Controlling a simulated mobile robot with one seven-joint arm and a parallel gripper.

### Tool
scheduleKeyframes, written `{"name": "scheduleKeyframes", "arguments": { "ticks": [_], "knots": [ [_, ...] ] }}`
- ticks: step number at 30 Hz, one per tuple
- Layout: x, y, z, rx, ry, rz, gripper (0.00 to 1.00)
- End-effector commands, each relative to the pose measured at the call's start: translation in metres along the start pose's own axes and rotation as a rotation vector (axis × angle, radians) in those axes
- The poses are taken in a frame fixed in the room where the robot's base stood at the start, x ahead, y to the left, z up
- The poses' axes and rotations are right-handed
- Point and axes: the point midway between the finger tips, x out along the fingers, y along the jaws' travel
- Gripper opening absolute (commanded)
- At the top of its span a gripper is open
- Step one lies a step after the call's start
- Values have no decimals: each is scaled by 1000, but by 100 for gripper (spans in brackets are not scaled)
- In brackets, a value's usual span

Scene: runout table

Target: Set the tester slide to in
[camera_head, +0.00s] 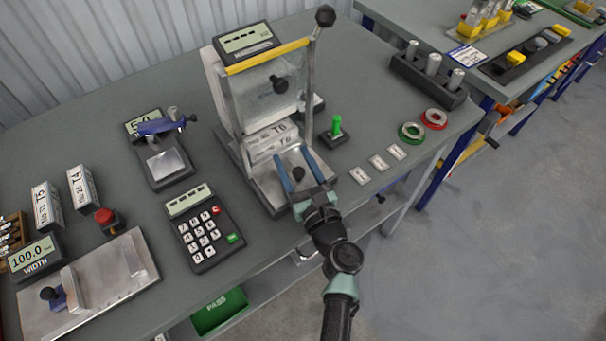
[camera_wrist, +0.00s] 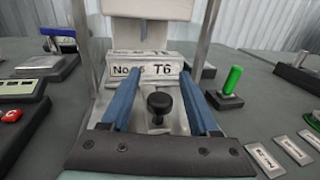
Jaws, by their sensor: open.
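The tester (camera_head: 222,95) is a grey frame with a display, a clear shield and a tall lever ending in a black ball (camera_head: 325,16). Its metal slide (camera_head: 268,190) reaches out of the front of the frame toward the table edge. A black knob (camera_head: 299,173) stands on the slide and shows in the wrist view (camera_wrist: 159,104). A white block marked T6 (camera_head: 272,142) sits behind the knob, under the shield. My gripper (camera_head: 291,158) is open, its blue fingers on either side of the knob.
A green toggle (camera_head: 336,126) stands right of the tester, with small label plates (camera_head: 378,162) in front. A keypad (camera_head: 205,230) and a blue-clamped gauge (camera_head: 165,155) lie to the left. A dark rack of metal cylinders (camera_head: 428,80) stands at the back right.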

Motion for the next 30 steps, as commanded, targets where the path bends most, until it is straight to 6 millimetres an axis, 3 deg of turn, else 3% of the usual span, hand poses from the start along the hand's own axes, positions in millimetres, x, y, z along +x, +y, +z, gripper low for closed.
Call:
{"name": "scheduleKeyframes", "arguments": {
  "ticks": [18, 24, 30],
  "knots": [
    [-112, -1, -2, 0, 2, -3, 62],
    [-125, 0, 0, 0, 1, -1, 62],
    [-125, 0, 0, 0, 0, -1, 62]
  ]
}}
